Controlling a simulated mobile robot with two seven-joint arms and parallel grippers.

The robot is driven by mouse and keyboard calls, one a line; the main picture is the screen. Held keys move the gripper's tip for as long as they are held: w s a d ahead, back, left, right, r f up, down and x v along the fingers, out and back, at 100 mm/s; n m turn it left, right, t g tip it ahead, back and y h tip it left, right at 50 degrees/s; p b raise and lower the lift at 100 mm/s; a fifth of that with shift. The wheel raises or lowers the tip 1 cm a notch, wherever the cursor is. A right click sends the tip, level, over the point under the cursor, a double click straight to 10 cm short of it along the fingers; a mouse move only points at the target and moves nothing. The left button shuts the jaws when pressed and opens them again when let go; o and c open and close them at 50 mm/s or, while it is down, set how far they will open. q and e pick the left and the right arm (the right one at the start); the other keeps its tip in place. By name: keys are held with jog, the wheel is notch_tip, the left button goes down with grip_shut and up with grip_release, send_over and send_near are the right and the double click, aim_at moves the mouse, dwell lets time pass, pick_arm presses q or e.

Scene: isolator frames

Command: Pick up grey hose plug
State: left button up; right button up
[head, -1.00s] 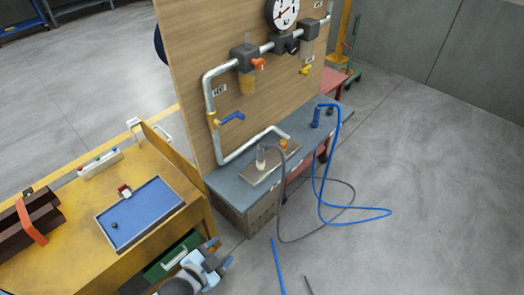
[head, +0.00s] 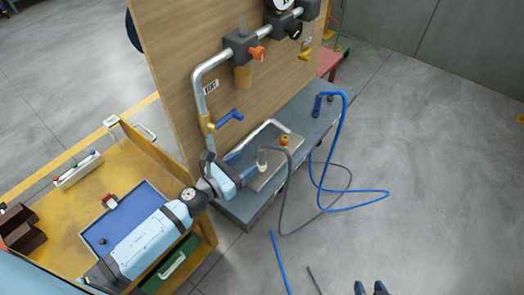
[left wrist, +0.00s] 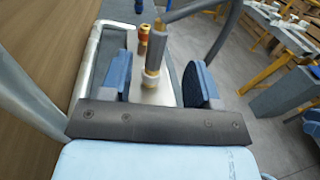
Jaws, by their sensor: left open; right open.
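The grey hose plug (head: 262,161) stands roughly upright on a pale metal plate (head: 268,180) on the grey bench, with its dark grey hose (head: 283,205) looping off to the floor. In the left wrist view the plug (left wrist: 155,58) shows as a grey body with a brass collar, in the gap between the fingers and apart from both. My left gripper (head: 245,169) is open beside the plug; its fingers (left wrist: 163,80) show on either side in the wrist view. My right gripper (head: 371,288) is open, only its fingertips showing at the bottom edge.
A brass-orange fitting (head: 284,141) stands on the plate close behind the plug. A silver pipe and blue-handled valve (head: 228,118) on the wooden panel (head: 175,60) are near my left arm. A blue hose (head: 345,130) loops at the right. The floor at right is mostly clear.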

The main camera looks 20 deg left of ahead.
aim_at(265, 148)
pick_arm(q)
jog(key=x, duration=0.3)
jog(key=shift+w+p, duration=0.3)
jog(key=shift+w, duration=0.05)
jog(key=p+x, duration=0.1)
jog(key=x, duration=0.3)
jog(key=shift+w+d+p, duration=0.25)
jog(key=shift+w+p, duration=0.05)
jog(key=shift+w, duration=0.05)
jog(key=shift+w+d, duration=0.15)
jog(key=shift+w, duration=0.1)
jog(key=c, duration=1)
